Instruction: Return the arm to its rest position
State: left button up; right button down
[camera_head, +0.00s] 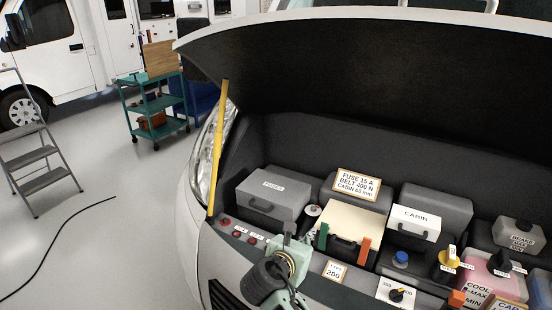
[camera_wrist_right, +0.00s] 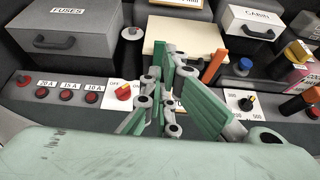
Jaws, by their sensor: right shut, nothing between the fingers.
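My right gripper (camera_head: 296,248), pale green and grey, is over the front edge of the van's open engine bay in the head view. In the right wrist view its fingers (camera_wrist_right: 172,78) are shut with nothing held. They are in front of the cream-topped box (camera_head: 352,223) and partly hide the panel behind. Whether the fingers touch anything there I cannot tell. My left gripper is not in view.
The fuse box (camera_head: 272,194) and cabin box (camera_head: 413,222) stand in the bay. Knobs, including a red one (camera_wrist_right: 124,92), line the front panel. A yellow prop (camera_head: 217,150) is under the raised hood (camera_head: 380,85). Open floor, a step ladder (camera_head: 36,155) and teal cart (camera_head: 152,105) are left.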

jog(key=s+d+f+m+g+y, duration=0.2)
jog(key=s+d+f+m, duration=0.1)
jog(key=s+f+m, duration=0.5)
jog(key=s+d+f+m+g+y, duration=0.2)
jog(key=s+d+f+m+g, duration=0.15)
jog(key=s+m, duration=0.45)
jog(key=s+m+g+y, duration=0.25)
jog(key=s+m, duration=0.85)
jog(key=s, duration=0.8)
notch_tip(320, 180, down, 33)
jog(key=s+b, duration=0.3)
jog(key=b, duration=0.3)
jog(key=s+d+f+b, duration=0.1)
jog(key=s+f+b, duration=0.1)
jog(key=s+f, duration=0.6)
jog(key=s+d+f+g+b, duration=0.1)
jog(key=s+d+f+b, duration=0.1)
jog(key=s+f, duration=0.6)
notch_tip(320, 180, down, 4)
jog(key=shift+d+r+g+y+b, duration=0.25)
jog(key=shift+g+y+b, duration=0.1)
jog(key=shift+b, duration=0.1)
